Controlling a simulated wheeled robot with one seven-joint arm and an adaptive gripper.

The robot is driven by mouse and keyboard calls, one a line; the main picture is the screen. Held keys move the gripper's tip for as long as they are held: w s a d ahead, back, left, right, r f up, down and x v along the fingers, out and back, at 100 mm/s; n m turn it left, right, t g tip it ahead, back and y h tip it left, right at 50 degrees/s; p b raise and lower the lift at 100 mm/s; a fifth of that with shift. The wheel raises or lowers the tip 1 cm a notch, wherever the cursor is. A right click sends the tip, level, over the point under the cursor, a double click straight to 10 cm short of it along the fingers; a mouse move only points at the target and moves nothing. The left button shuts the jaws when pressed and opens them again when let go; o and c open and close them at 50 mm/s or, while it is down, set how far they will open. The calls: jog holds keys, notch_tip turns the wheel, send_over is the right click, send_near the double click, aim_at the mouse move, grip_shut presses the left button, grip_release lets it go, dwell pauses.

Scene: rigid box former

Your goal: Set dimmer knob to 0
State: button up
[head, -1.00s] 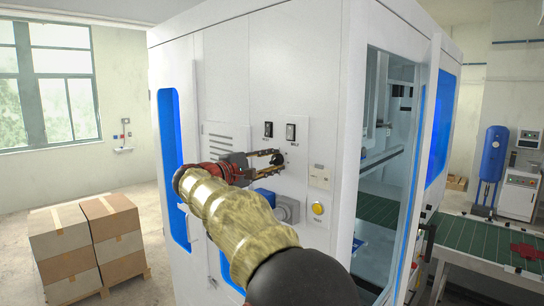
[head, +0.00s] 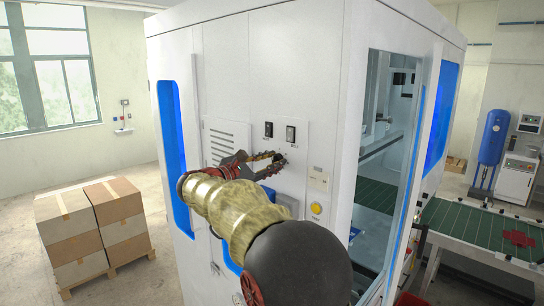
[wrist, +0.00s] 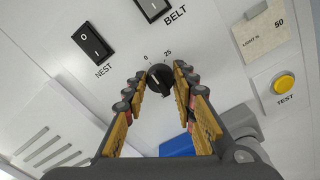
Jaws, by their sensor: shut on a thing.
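The dimmer knob (wrist: 159,77) is a round black knob on the white machine panel, with a scale marked 0 and 25 above it in the wrist view. My gripper (wrist: 160,74) has one fingertip on each side of the knob and is shut on it. I cannot clearly read which mark the knob points to. In the head view my gripper (head: 281,158) is at the panel and mostly hides the knob. A card (wrist: 268,32) reading "LIGHT %" and 50 is at the upper right in the wrist view.
NEST (wrist: 92,46) and BELT (wrist: 153,8) rocker switches sit above the knob. A yellow TEST button (wrist: 285,83) is to the right. A blue and grey fitting (wrist: 218,134) juts out below.

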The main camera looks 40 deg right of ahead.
jog(key=shift+f+n, duration=0.2)
jog(key=shift+n, duration=0.2)
jog(key=o, duration=1.2)
jog(key=shift+r, duration=0.1)
jog(key=shift+c, duration=0.2)
jog(key=a, duration=1.2)
jog(key=shift+s, duration=0.45)
